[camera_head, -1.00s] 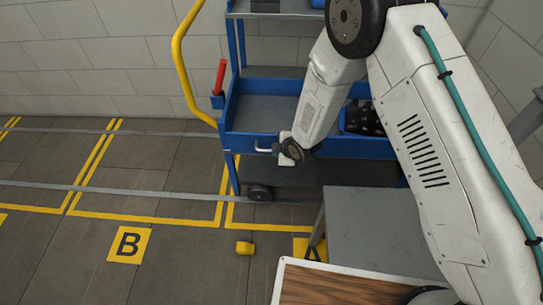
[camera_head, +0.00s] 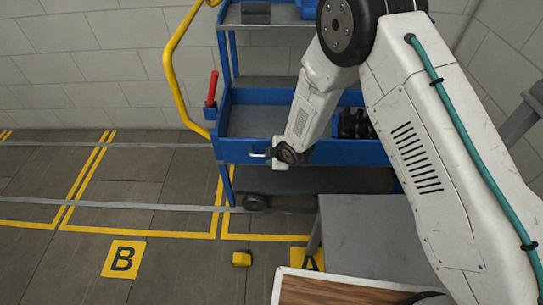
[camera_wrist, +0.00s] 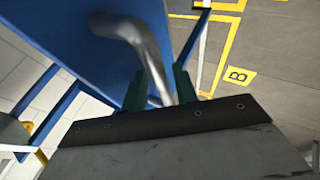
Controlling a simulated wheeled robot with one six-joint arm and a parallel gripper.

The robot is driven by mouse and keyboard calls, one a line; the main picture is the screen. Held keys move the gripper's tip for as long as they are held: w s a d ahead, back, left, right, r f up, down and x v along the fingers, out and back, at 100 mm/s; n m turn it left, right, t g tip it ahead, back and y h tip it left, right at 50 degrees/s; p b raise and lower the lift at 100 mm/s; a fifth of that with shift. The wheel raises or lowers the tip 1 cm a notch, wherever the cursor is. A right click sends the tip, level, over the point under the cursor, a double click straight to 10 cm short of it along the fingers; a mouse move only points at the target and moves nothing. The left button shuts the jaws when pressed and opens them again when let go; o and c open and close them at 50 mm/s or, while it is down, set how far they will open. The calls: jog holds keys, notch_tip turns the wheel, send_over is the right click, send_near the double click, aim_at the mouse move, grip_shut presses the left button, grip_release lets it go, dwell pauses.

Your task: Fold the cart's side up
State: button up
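The cart (camera_head: 232,151) is blue, with a grey shelf tray. Its front side bears a silver bar handle (camera_head: 257,154). In the wrist view the blue panel (camera_wrist: 75,35) fills the upper left, and the bent handle (camera_wrist: 135,38) runs down from it between my gripper's green fingers. My gripper (camera_wrist: 161,88) appears shut on this handle, one finger on each side of the bar. In the head view, my wrist hides the fingertips. The side's front face shows below the tray's inside. Its hinge and any latch cannot be made out.
A yellow rail (camera_head: 172,70) and a red lever (camera_head: 211,88) are at the cart's left end. Dark items (camera_head: 355,124) lie in the tray, partly behind my forearm. A grey table (camera_head: 365,235) stands at lower right. A small yellow object (camera_head: 242,259) lies on the floor. The left floor is open.

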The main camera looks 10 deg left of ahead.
jog(key=shift+w+r, duration=0.15)
jog(key=shift+d+r, duration=0.25)
jog(key=v, duration=0.7)
jog(key=shift+s, duration=0.25)
jog(key=shift+f, duration=0.1)
